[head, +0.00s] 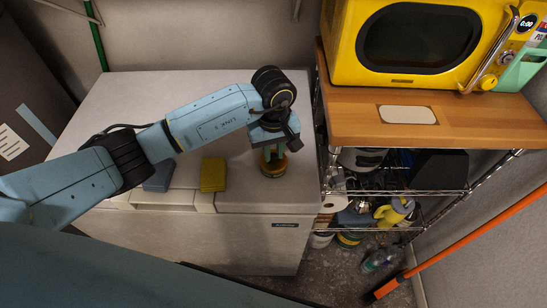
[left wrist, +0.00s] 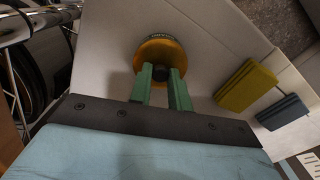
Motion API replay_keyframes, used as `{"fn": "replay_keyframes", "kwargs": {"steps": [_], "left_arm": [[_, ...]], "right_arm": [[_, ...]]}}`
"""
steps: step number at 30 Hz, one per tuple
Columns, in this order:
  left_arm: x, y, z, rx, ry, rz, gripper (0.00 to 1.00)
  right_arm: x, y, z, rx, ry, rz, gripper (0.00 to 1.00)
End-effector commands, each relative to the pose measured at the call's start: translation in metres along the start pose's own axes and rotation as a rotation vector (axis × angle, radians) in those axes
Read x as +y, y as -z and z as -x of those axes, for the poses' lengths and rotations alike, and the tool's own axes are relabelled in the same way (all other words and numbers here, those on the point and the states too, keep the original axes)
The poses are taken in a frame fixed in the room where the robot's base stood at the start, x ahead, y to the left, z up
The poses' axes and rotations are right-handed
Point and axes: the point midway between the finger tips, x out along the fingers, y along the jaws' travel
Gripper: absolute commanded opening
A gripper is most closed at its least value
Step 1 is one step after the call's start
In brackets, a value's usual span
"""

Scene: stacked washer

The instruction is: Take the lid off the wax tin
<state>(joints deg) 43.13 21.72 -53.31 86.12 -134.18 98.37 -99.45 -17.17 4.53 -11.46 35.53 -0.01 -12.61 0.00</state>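The wax tin (head: 273,174) stands on the white appliance top near its right front edge, with a dark lower body and an amber lid (left wrist: 147,53). The lid has a dark knob (left wrist: 162,73) in its middle. My left gripper (head: 273,158) points down over the tin. In the left wrist view its two green fingers (left wrist: 162,84) are on either side of the knob and appear to touch it. I cannot tell whether there is a gap between lid and tin. My right gripper is not in view.
A yellow sponge (head: 213,174) and a blue-grey one (head: 158,176) lie left of the tin. To the right, a wire shelf with a wooden top (head: 450,125) carries a yellow microwave (head: 418,42). The back of the white top (head: 170,90) is clear.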

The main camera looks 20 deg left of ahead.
Motion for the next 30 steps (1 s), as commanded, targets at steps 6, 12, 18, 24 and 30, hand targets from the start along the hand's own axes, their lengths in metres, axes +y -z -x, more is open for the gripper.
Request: {"fn": "replay_keyframes", "kwargs": {"steps": [6,12,18,24,30], "left_arm": [[0.000,0.000,0.000,0.000,0.000,0.000,0.00],[0.000,0.001,0.005,0.002,-0.002,0.000,0.00],[0.001,0.002,0.038,0.005,-0.004,0.000,0.00],[0.000,0.001,0.077,0.004,-0.002,-0.001,0.00],[-0.014,0.006,0.100,0.013,-0.002,-0.099,0.00]], "right_arm": [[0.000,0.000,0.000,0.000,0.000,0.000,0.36],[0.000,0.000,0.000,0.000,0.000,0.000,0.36],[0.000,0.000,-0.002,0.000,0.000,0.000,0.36],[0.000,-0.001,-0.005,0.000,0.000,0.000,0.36],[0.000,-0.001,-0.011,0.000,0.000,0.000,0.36]]}}
